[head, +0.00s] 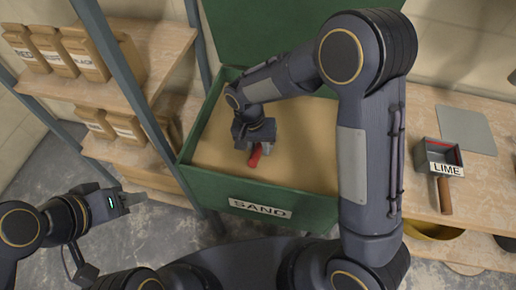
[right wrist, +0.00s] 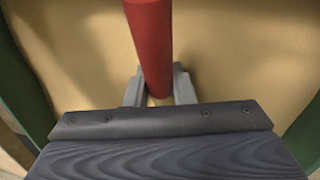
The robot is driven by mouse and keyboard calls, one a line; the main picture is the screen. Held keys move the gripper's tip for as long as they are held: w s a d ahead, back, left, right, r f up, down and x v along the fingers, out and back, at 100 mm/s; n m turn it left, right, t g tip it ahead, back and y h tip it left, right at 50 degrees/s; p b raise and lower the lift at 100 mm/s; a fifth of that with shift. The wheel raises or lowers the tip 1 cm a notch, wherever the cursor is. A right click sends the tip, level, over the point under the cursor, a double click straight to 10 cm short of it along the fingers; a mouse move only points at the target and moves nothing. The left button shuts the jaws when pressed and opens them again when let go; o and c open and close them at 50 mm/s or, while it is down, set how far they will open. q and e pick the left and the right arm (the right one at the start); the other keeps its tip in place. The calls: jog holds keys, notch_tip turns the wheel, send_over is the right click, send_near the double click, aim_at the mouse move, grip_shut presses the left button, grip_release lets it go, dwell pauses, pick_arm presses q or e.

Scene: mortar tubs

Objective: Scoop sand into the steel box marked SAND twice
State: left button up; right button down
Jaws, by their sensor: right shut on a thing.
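My right gripper (head: 255,148) reaches down into a green bin (head: 212,178) of sand (head: 300,150) with a SAND label on its front. It is shut on a red handle (head: 254,157). In the right wrist view the red handle (right wrist: 150,45) stands between the fingers (right wrist: 155,88) over sand. The tool's other end is not visible. A small steel box marked LIME (head: 436,156) sits on the right bench. I see no steel box marked SAND; only the green bin bears that word. My left gripper (head: 134,198) is over the floor, away from the bin.
A wooden-handled tool (head: 445,195) lies at the LIME box. A grey plate (head: 466,129) lies behind it on the wooden bench (head: 485,205). A yellow tub (head: 432,230) is below the bench. Shelves with several paper bags (head: 85,58) stand at left, behind a metal post (head: 125,75).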

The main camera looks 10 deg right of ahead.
jog(key=w+f+b, duration=0.1)
jog(key=w+d+t+b, duration=0.1)
jog(key=shift+w+f, duration=0.3)
jog(key=shift+f, duration=0.1)
jog(key=w+t+b, duration=0.1)
jog(key=b, duration=0.1)
jog(key=f+t+h+b, duration=0.1)
jog(key=b, duration=0.2)
jog(key=shift+w+d+f, duration=0.3)
jog(key=shift+w+d, duration=0.05)
jog(key=shift+w, duration=0.05)
jog(key=shift+w+r+t+h+b, duration=0.1)
jog(key=shift+r+t+h+b, duration=0.2)
jog(key=shift+r+t+b, duration=0.25)
jog(key=shift+r+t, duration=0.45)
jog(key=shift+r, duration=1.1)
jog(key=shift+s+a+r+m+h+p, duration=0.1)
jog(key=shift+s+r+m+h+p, duration=0.1)
jog(key=shift+r, duration=0.3)
jog(key=shift+s+r+m+h+p, duration=0.1)
jog(key=shift+s+r, duration=0.05)
jog(key=shift+r, duration=0.3)
jog(key=d+p+v, duration=0.2)
jog(key=p+v, duration=0.3)
jog(key=v, duration=0.4)
jog(key=shift+r+p, duration=0.35)
jog(key=shift+r, duration=0.1)
jog(key=shift+a, duration=0.1)
